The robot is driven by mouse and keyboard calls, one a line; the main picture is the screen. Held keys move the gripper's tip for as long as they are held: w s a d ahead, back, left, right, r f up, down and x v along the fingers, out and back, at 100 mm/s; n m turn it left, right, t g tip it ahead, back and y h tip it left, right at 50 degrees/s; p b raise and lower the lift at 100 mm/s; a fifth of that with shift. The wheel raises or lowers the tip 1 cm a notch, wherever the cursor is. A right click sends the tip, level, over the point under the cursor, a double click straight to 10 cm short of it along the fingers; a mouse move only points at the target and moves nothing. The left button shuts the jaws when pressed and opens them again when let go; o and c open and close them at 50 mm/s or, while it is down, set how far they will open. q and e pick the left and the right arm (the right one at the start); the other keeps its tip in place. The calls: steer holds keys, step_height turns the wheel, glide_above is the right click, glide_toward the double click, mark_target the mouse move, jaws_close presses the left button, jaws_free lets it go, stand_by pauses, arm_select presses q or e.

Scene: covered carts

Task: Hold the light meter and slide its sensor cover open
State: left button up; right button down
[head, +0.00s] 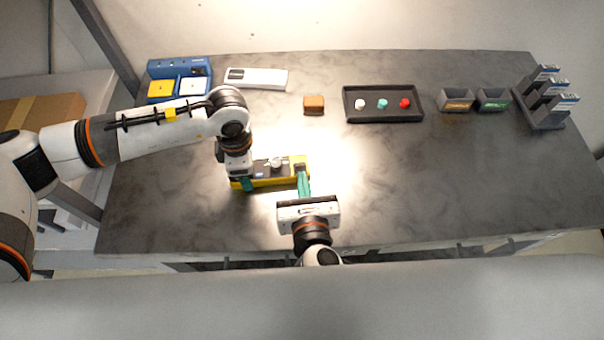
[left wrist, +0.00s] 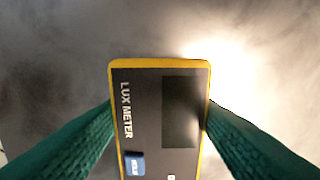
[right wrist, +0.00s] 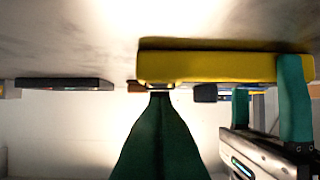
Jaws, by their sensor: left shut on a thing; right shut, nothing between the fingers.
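The light meter (head: 262,183) has a yellow case and a dark face; it is near the front left of the table. Its face, with "LUX METER" lettering and a dark display, shows in the left wrist view (left wrist: 148,92). My left gripper (head: 246,182) is shut on the meter's left part, with green fingers on both long sides. A pale round part sits on the meter's face, and a dark piece is at its right end; I cannot tell which is the sensor cover. My right gripper (head: 303,178) is shut and empty, its fingertips close to that end; contact is unclear (right wrist: 158,97).
At the back are a blue station (head: 198,67), a white device (head: 262,78), a brown block (head: 314,105) and a black tray (head: 383,119) with white, teal and red pieces. Two grey bins (head: 456,101) and a rack (head: 541,117) stand right. The table's right front is clear.

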mark_target(301, 168)
steer(key=shift+w, duration=0.8)
steer(key=shift+w+a, duration=0.15)
steer(key=shift+w, duration=1.35)
arm_select(q)
steer(key=shift+s, duration=0.1)
arm_select(e)
steer(key=shift+s, duration=0.1)
steer(key=shift+s, duration=0.35)
steer(key=v, duration=0.8)
steer(key=f+v, duration=0.1)
steer(key=v, duration=0.4)
steer(key=shift+s, duration=0.2)
